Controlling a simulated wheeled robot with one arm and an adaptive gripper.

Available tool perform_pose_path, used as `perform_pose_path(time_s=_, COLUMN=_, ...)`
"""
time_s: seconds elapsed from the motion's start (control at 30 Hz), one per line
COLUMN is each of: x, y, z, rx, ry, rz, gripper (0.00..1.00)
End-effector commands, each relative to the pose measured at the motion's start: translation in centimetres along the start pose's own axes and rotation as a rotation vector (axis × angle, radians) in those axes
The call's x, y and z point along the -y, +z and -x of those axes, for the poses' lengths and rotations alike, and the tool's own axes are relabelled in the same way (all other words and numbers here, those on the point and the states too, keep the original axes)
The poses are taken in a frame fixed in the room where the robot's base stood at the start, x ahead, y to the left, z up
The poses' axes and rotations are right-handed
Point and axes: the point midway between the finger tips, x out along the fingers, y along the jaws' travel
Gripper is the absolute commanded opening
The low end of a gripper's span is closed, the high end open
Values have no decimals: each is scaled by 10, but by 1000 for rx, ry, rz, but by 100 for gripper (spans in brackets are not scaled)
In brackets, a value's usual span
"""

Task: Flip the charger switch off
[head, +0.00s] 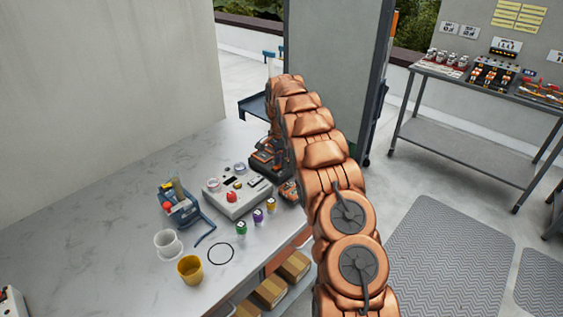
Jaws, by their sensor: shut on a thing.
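A dark device with orange parts (262,156) stands at the far end of the marble-look counter. It may be the charger, but I cannot make out a switch on it. My copper-coloured arm rises from the bottom of the head view and bends down at the far end beside this device. My gripper is hidden behind the arm links, so its fingers and anything between them do not show. The arm also covers the right side of the device and part of a small orange and dark item (289,190) at the counter edge.
A light grey box with a red button (232,197) stands in front of the dark device. A blue stand (180,210), several small coloured pots, a white cup (168,243) and a yellow cup (190,269) are nearer. A metal table (470,105) stands at right.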

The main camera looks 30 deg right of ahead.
Motion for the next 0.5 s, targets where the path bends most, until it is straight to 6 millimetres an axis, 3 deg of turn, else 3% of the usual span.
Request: perform_pose_path(time_s=0.5, x=0, y=5, z=-3, rx=-207, ry=-2, rz=2, gripper=0)
